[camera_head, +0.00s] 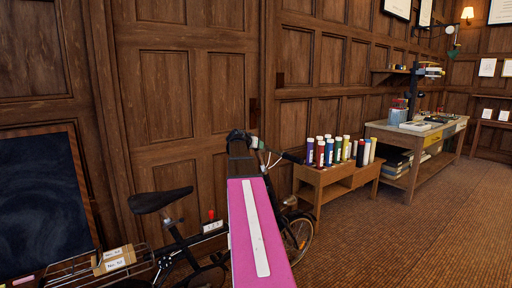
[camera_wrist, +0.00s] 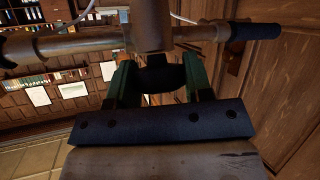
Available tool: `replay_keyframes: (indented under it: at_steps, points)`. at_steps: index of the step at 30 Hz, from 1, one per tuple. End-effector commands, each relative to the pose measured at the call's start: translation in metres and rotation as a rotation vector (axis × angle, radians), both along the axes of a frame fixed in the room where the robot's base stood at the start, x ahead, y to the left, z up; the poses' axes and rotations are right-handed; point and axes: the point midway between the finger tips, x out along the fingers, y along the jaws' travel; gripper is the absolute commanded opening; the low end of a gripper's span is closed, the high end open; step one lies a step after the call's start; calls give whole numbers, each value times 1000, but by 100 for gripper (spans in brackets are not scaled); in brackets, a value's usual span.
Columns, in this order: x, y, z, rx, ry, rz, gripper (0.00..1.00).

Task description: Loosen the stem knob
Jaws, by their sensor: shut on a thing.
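The dark stem knob (camera_wrist: 162,78) sits below the brown bicycle stem (camera_wrist: 153,25) in the wrist view. My gripper (camera_wrist: 162,82) has its green fingers on either side of the knob and is shut on it. The handlebar (camera_wrist: 85,42) runs across the picture, with a dark grip (camera_wrist: 255,31) at its right end. In the head view my gripper (camera_head: 239,140) is a dark shape at the far end of my pink arm, at the bicycle's front. The knob is hidden there.
The bicycle's saddle (camera_head: 160,199) and rear rack stand left of my arm. A low wooden bench (camera_head: 325,186) with several coloured bottles is just right of the front wheel (camera_head: 298,235). A panelled wall stands close behind. The carpet at right is clear.

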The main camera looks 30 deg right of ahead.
Motion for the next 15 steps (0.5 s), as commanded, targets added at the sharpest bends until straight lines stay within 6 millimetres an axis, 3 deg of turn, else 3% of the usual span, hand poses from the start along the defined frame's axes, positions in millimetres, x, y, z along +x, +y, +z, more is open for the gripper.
replay_keyframes:
  at_steps: [15]
  points:
    - [0, 0, 1, -11, 156, 443, 23]
